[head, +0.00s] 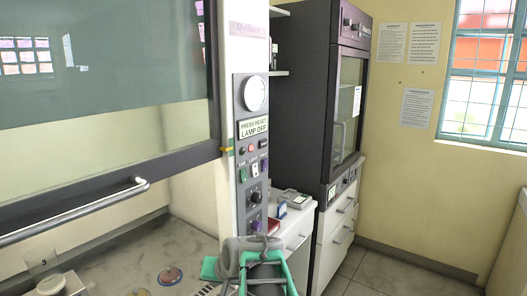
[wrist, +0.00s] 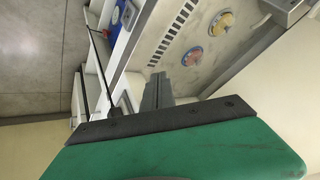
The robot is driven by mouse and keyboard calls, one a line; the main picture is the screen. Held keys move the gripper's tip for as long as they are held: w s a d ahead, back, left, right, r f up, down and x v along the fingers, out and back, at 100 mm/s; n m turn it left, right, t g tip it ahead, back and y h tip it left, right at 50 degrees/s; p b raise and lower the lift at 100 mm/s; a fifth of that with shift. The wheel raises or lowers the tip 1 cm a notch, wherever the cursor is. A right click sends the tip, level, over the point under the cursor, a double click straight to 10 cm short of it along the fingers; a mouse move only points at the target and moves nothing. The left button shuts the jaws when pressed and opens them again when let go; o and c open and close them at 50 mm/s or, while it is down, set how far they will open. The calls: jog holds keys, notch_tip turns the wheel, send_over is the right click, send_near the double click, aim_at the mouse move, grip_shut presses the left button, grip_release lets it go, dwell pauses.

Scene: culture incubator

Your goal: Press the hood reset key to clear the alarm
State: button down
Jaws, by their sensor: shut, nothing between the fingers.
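The hood's control panel (head: 251,150) is a grey upright strip on the white post at the hood's right side. I cannot tell which button is the reset key; the lettering is too small. My green and grey arm end is at the bottom centre of the head view, below the panel. In the wrist view my gripper (wrist: 157,88) is shut and empty, with the hood worktop beyond it.
The hood's glass sash (head: 100,70) is raised, with a silver handle bar (head: 75,212) sticking out below it. Dishes (head: 171,274) lie on the worktop. A low cabinet with small items and a tall dark cabinet (head: 305,90) stand to the right. The floor at right is clear.

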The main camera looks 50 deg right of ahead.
aim_at(263, 144)
jog(key=s+d+r+m+t+h, duration=0.25)
jog(key=d+r+m, duration=0.2)
jog(key=d, duration=0.65)
jog(key=s+d+r+m+t+h, duration=0.25)
jog(key=d+r+m, duration=0.2)
jog(key=d, duration=0.65)
jog(key=s+d+r+m+t+h, duration=0.1)
jog(key=r+m, duration=0.4)
jog(key=r, duration=0.5)
jog(key=s+d+r+m+t+h, duration=0.2)
jog(key=r+m+t+h, duration=0.3)
jog(key=r, duration=0.6)
jog(key=shift+s+r+m, duration=0.25)
jog(key=shift+s+m, duration=0.1)
jog(key=shift+m, duration=0.15)
jog(key=w+p, duration=0.4)
jog(key=w, duration=0.4)
jog(key=shift+w+a, duration=0.4)
jog(key=shift+a, duration=0.05)
